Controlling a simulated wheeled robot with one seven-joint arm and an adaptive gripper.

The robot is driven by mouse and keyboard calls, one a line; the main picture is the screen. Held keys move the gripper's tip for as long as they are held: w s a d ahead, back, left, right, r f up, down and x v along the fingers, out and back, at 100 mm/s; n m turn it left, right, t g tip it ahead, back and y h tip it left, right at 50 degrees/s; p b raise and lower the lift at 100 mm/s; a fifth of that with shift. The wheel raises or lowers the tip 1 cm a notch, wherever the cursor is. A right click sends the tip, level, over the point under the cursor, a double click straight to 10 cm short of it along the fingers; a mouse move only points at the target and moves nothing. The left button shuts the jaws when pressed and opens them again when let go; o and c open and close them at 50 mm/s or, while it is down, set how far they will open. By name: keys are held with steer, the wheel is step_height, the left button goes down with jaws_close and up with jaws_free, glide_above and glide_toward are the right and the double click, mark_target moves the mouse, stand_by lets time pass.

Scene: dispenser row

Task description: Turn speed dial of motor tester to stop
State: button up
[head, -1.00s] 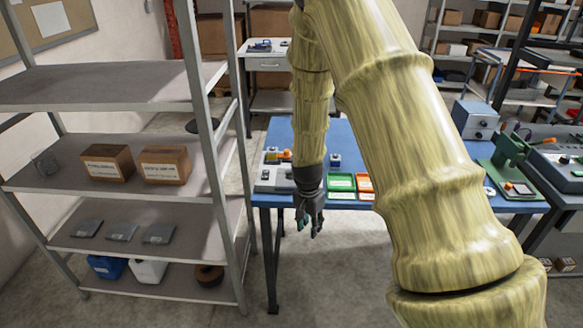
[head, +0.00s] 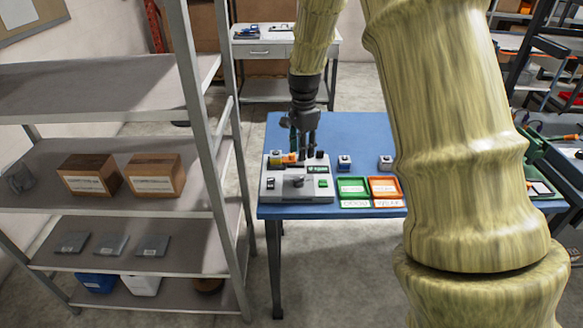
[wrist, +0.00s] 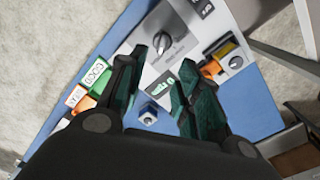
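The motor tester (head: 325,183) is a light grey box at the front left of the blue table, with a dark switch, a green-marked panel and a green button. Its speed dial (head: 298,181), a dark knob, is on the top face near the middle. My gripper (head: 303,150) hangs fingers down above the tester's back part. In the wrist view my gripper (wrist: 157,77) has its dark green fingers spread and empty, apart from the dial.
An orange part (head: 290,158) lies at the tester's back edge, close to my fingers. Green (head: 352,203) and orange (head: 387,204) trays lie to the right, with small blue-and-white blocks behind them. A grey shelf (head: 205,150) stands close on the left.

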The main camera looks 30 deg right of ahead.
mark_target(300, 178)
steer(key=shift+w+a+f+p, duration=0.1)
steer(key=shift+f+p, duration=0.65)
steer(key=shift+f, duration=1.9)
steer(key=shift+a+f+p, duration=0.1)
steer(key=shift+f+p, duration=0.65)
steer(key=shift+f, duration=1.9)
steer(key=shift+c, duration=0.4)
jaws_close()
